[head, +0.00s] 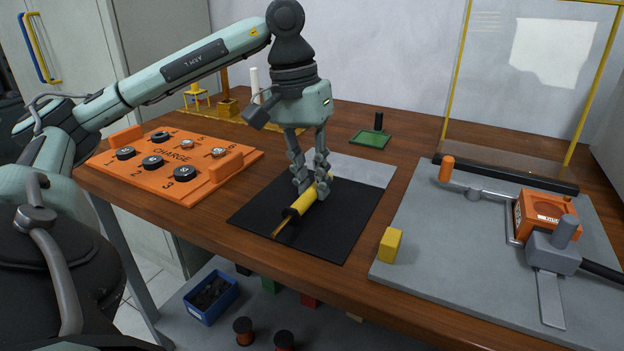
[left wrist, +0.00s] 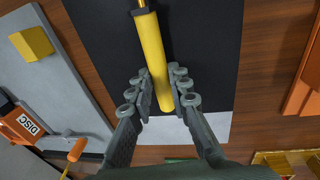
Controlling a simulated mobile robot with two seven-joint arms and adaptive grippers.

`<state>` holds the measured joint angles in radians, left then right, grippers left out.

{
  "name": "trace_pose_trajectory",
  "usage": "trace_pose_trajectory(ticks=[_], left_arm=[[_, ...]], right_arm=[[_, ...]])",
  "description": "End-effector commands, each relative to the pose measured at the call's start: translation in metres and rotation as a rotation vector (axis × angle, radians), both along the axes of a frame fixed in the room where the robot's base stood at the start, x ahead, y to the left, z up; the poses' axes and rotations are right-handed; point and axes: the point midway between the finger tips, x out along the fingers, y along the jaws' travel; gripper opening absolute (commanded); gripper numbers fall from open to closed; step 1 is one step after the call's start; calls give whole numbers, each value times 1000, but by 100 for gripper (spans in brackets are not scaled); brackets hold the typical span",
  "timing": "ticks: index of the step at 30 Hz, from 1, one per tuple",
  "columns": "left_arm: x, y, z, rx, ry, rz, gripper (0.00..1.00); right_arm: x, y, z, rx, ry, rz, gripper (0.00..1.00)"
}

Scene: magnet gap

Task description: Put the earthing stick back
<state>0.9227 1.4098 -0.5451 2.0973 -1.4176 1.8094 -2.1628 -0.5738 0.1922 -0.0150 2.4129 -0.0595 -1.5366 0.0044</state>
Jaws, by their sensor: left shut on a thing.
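The earthing stick has a yellow handle (head: 303,202), a dark collar and a thin brass-coloured rod pointing to the front left. It lies along the black mat (head: 345,232), on it or just above; I cannot tell which. My left gripper (head: 312,190) reaches down from above and is shut on the handle towards its rear end. In the left wrist view the yellow handle (left wrist: 152,52) runs between the fingers (left wrist: 157,88), with the collar and rod at the top edge. My right gripper is not in view.
An orange CHARGE board (head: 215,183) is on the left. A yellow block (head: 390,245) stands on a grey plate (head: 430,215) with an orange device (head: 540,212) and a clear screen (head: 525,85). Behind are a green tray (head: 370,140), a wooden post (head: 225,85) and a white rod (head: 255,83).

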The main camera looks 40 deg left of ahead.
Motion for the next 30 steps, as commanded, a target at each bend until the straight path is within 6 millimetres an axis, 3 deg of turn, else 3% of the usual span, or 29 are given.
trace_pose_trajectory(ticks=[11, 12, 17, 30], left_arm=[[0, 0, -2, -1, 0, 0, 0], [0, 0, -2, -1, 0, 0, 19], [0, 0, -2, -1, 0, 0, 39], [0, 0, 7, -1, -3, 0, 39]], right_arm=[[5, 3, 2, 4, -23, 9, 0], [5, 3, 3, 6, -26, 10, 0], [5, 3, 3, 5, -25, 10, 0], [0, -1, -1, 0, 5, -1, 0]])
